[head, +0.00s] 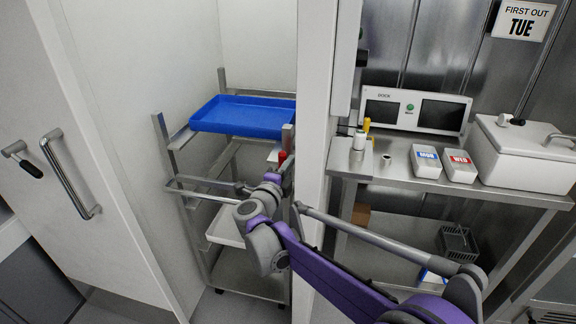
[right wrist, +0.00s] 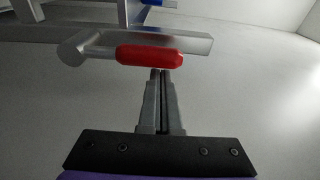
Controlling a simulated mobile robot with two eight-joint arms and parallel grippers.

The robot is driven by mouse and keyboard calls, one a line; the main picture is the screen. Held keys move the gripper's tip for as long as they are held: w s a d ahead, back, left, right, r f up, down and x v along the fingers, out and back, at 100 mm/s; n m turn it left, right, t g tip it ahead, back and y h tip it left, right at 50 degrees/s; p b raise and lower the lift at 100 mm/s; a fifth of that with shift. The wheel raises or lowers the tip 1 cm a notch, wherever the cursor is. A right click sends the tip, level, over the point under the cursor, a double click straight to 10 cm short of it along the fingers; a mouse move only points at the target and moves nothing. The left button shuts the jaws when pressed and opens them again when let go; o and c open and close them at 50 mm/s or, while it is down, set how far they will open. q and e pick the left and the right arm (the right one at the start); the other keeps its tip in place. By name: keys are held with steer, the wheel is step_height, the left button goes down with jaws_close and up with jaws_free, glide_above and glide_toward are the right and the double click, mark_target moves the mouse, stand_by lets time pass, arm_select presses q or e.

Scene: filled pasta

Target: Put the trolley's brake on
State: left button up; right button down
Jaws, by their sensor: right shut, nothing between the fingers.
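The trolley (head: 172,142) is a grey metal rack standing in the recess behind the open white door. A red grip (head: 282,157) shows at its right front post, just above my right gripper (head: 284,172). In the right wrist view the red grip (right wrist: 150,57) sits on a grey metal lever bar (right wrist: 190,45), lying roughly level. My right gripper (right wrist: 160,76) is shut and empty, its fingertips just below the red grip; I cannot tell if they touch it. My left gripper is not in view.
A blue tray (head: 240,116) lies on top of the trolley and a white tray (head: 226,229) sits lower. A white wall edge (head: 318,120) stands close right of my right gripper. A steel bench (head: 400,180) with labelled tubs is further right. The white door (head: 90,120) stands left.

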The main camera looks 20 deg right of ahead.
mark_target(280, 160)
steer(key=shift+a, duration=0.15)
steer(key=shift+w+a+n, duration=0.15)
steer(key=shift+n, duration=0.25)
steer(key=shift+w+a+r, duration=0.1)
steer(key=shift+w+a+n+b, duration=0.15)
steer(key=shift+w+a+n, duration=0.15)
steer(key=shift+a+n, duration=0.25)
steer(key=shift+w+a+n+b, duration=0.15)
steer(key=shift+w+a+n, duration=0.15)
steer(key=shift+n, duration=0.45)
steer(key=w+a+f+n+t+b, duration=0.1)
steer(key=w+a+f+n+b, duration=0.1)
steer(key=n, duration=0.6)
steer(key=shift+w+a+f+t+b, duration=0.3)
steer(key=shift+w+a+f, duration=0.6)
steer(key=shift+a, duration=0.9)
steer(key=shift+w+r, duration=0.15)
